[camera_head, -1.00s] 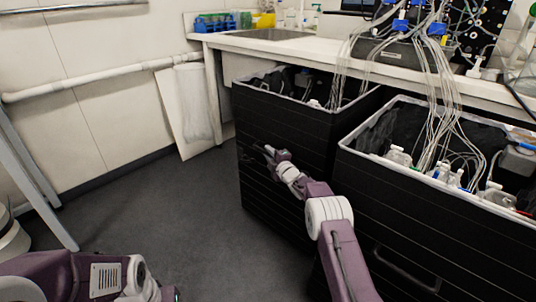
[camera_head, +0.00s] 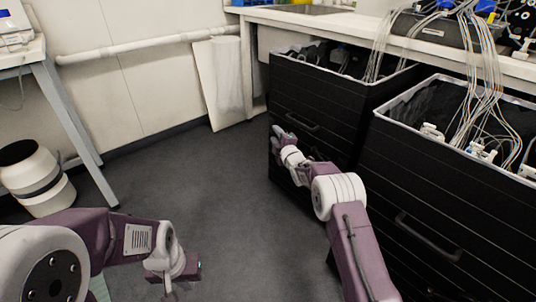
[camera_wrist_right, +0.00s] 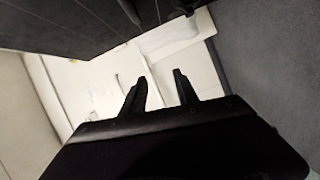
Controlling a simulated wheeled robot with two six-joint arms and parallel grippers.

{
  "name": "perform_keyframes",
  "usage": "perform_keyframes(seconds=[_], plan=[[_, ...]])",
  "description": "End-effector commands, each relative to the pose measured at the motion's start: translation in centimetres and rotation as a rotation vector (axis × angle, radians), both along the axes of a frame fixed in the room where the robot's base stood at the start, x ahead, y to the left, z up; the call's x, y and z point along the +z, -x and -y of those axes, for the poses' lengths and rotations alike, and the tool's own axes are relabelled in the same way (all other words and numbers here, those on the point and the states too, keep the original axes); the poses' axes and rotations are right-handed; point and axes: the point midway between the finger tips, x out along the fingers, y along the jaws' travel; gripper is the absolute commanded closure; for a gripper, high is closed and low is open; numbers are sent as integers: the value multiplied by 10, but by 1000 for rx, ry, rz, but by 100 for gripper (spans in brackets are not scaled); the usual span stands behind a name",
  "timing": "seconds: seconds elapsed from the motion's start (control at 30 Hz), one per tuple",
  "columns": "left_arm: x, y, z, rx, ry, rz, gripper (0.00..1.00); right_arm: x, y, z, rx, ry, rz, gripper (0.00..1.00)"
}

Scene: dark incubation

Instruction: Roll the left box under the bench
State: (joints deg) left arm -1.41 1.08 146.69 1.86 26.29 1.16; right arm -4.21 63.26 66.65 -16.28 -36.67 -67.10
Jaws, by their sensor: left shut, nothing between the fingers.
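The left box (camera_head: 330,100) is a tall black ribbed crate with an open top, a grey rim and a front handle. It stands at the front of the white bench (camera_head: 375,33), with its back part near the bench edge. My right gripper (camera_head: 277,133) is by the box's front left corner; I cannot tell if it touches. In the right wrist view its fingers (camera_wrist_right: 160,75) are apart with nothing between them, and a dark ribbed surface (camera_wrist_right: 80,22) fills the upper left. My left gripper (camera_head: 190,268) is shut and empty, low over the floor.
A second black box (camera_head: 425,190) with tubes stands close on the right. Cables hang from the bench into both boxes. A white panel (camera_head: 222,85) leans on the wall left of the bench. A side table and white bin (camera_head: 35,178) stand left. The middle floor is clear.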

Motion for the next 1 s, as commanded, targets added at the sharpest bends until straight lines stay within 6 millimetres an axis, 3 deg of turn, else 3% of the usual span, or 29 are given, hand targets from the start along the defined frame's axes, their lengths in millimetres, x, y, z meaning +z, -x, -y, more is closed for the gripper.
perform_keyframes(seconds=[0.43, 0.5, 0.57, 0.7, 0.93, 0.97, 1.0], plan=[[2, 0, 0, 0, 0, 0, 100, 0, 65, -89, 3, 1, -1, 64], [17, 0, 0, 0, 0, 0, 100, 7, 80, -84, -1, 3, -5, 64], [11, 0, 0, 0, 0, 1, 100, 4, 93, -80, 0, 2, -2, 64], [-23, 0, 0, 0, 0, 0, 100, -4, 117, -74, 0, 0, 4, 64], [-55, 0, 0, 0, 0, 0, 100, 0, 151, -66, 1, 0, 3, 64], [-50, 0, 0, 0, 0, -1, 100, 7, 154, -64, -1, -3, -2, 64], [-30, 0, 0, 0, 0, -1, 100, 23, 154, -62, -6, -19, -26, 64]])
